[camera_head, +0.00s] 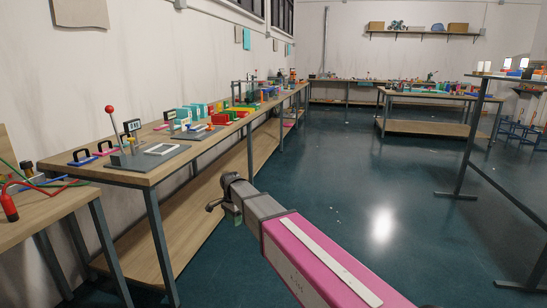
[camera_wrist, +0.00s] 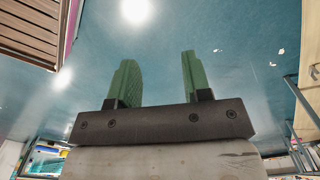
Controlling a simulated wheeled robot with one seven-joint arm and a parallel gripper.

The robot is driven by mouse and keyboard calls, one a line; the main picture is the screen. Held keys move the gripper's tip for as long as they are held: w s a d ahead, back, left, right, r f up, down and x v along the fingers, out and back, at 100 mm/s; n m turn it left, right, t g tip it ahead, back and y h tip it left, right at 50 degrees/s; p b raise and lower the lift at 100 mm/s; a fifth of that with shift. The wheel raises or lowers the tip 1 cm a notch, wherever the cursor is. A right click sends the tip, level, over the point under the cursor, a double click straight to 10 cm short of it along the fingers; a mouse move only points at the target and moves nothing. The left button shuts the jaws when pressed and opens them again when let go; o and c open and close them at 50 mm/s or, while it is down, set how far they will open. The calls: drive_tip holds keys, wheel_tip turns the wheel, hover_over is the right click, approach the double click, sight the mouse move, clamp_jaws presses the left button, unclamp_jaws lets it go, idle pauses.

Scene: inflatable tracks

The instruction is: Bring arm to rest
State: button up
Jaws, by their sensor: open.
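My gripper (camera_wrist: 158,62) shows in the wrist view with its two green fingers spread apart and nothing between them. Behind the fingers is open teal floor. In the head view my pink and grey arm reaches from the bottom right toward the middle. Its grey end is over the floor, just right of the long workbench. A bit of green shows below that end, but the fingers are mostly hidden there. The arm appears clear of the bench.
The long wooden workbench (camera_head: 150,167) on the left carries a red-knobbed lever (camera_head: 110,110), a grey panel (camera_head: 160,152) and several coloured boxes. Its lower shelf (camera_head: 185,225) lies near my arm. More benches stand at the back and right. The middle floor (camera_head: 335,165) is free.

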drive_tip(key=s+d+f+n, duration=0.3)
drive_tip(key=s+d, duration=0.3)
drive_tip(key=d, duration=0.6)
drive_tip(key=s+d+f+n, duration=0.3)
drive_tip(key=s+d+f, duration=0.1)
drive_tip(key=d, duration=0.8)
drive_tip(key=s+d+f+n, duration=0.3)
drive_tip(key=s+d, duration=0.4)
drive_tip(key=d, duration=0.5)
drive_tip(key=shift+s+f, duration=0.3)
drive_tip(key=shift+f, duration=0.05)
